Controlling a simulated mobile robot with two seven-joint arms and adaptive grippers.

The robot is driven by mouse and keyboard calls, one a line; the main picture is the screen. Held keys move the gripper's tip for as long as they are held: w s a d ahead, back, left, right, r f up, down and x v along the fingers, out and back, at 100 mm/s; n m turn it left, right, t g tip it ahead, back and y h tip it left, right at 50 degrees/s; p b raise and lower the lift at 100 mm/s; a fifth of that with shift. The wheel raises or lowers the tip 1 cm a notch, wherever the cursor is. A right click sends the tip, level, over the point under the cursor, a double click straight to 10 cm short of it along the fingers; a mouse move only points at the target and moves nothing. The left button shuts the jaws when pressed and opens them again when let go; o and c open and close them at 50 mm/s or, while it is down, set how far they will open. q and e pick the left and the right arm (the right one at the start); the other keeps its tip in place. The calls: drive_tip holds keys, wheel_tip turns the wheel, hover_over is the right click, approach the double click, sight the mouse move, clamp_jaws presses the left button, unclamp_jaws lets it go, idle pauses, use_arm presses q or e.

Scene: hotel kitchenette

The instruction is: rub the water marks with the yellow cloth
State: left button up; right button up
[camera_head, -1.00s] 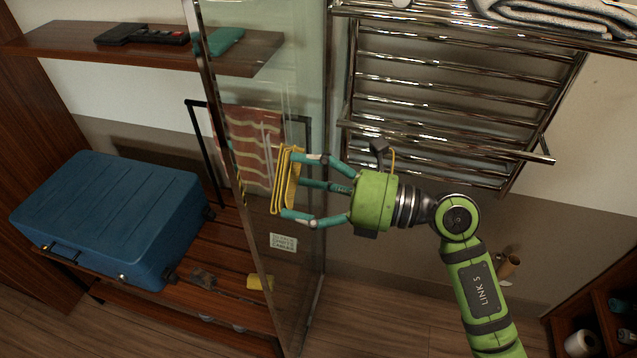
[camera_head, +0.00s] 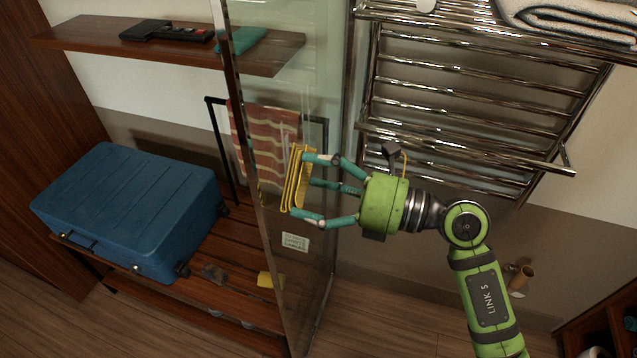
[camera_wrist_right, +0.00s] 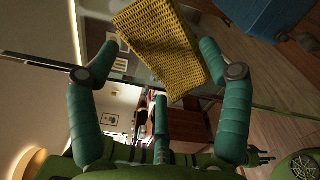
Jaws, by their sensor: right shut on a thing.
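The yellow cloth (camera_head: 297,182) is held upright against or very near the clear glass panel (camera_head: 310,262); I cannot tell if it touches. My right gripper (camera_head: 300,187) is shut on the cloth, its teal fingers at the cloth's upper and lower parts. In the right wrist view the cloth (camera_wrist_right: 160,45) is a woven yellow pad spanning the fingertips. The water marks are hard to make out; faint pale streaks on the glass near the cloth may be them.
A blue suitcase (camera_head: 130,210) lies on a slatted wooden bench beyond the glass. A chrome towel rack (camera_head: 460,105) is on the wall behind my right arm. A wooden shelf (camera_head: 95,38) is upper left.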

drive_tip(key=shift+w+a, duration=0.2)
drive_tip(key=shift+a, duration=0.4)
